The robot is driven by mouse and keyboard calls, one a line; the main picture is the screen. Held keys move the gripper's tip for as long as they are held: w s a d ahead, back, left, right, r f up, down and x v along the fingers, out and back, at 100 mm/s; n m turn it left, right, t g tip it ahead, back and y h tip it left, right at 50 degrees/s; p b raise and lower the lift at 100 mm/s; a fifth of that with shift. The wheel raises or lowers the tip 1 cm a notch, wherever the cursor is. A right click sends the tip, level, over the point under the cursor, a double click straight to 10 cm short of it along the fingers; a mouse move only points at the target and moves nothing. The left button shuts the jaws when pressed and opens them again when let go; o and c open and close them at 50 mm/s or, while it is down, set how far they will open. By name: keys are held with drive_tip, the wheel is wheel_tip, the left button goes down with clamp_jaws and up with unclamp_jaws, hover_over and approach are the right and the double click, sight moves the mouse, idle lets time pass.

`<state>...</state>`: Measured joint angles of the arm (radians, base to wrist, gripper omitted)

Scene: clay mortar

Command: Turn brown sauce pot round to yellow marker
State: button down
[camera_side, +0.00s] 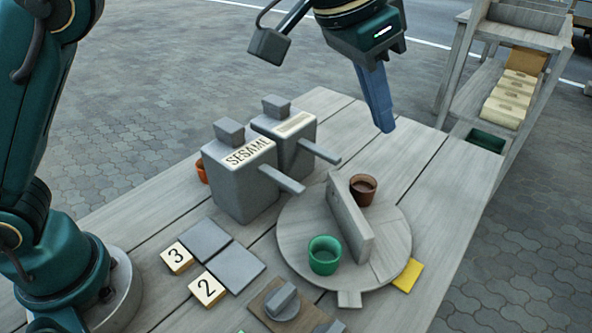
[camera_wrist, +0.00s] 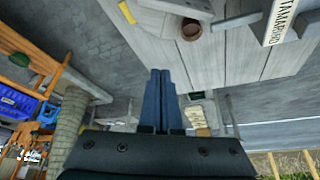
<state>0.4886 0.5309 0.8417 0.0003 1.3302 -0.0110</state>
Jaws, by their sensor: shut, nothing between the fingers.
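The brown sauce pot (camera_side: 363,189) stands on the far side of a round grey turntable (camera_side: 293,234), behind an upright divider board (camera_side: 349,220). A green pot (camera_side: 324,255) stands on the near side of the board. The yellow marker (camera_side: 408,275) lies on the table at the turntable's right front edge. My gripper (camera_side: 387,128) is shut and empty, raised above the table beyond the brown pot. In the wrist view my shut blue fingers (camera_wrist: 160,75) point toward the table edge; the brown pot (camera_wrist: 191,29) and yellow marker (camera_wrist: 127,12) show at the top.
Two grey dispensers with levers, one labelled SESAME (camera_side: 240,172), stand left of the turntable. Number tiles 3 (camera_side: 177,258) and 2 (camera_side: 207,290) lie beside grey plates. A grey knob (camera_side: 282,302) is at the front. A shelf (camera_side: 505,75) stands behind right. The table's right side is clear.

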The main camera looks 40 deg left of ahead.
sight(346, 216)
drive_tip(key=shift+m+g, duration=0.6)
drive_tip(key=shift+m, duration=0.1)
drive_tip(key=d+f, duration=0.2)
drive_tip(key=f, duration=0.3)
drive_tip(key=d+f, duration=0.2)
drive_tip(key=f, duration=0.3)
drive_tip(key=w+d+f, duration=0.1)
drive_tip(key=d+f, duration=0.1)
drive_tip(key=f, duration=0.3)
drive_tip(key=shift+d, duration=0.3)
drive_tip(key=shift+s+a, duration=0.55)
drive_tip(key=shift+s, duration=0.25)
drive_tip(key=shift+s+a, duration=0.5)
drive_tip(key=shift+s, duration=0.25)
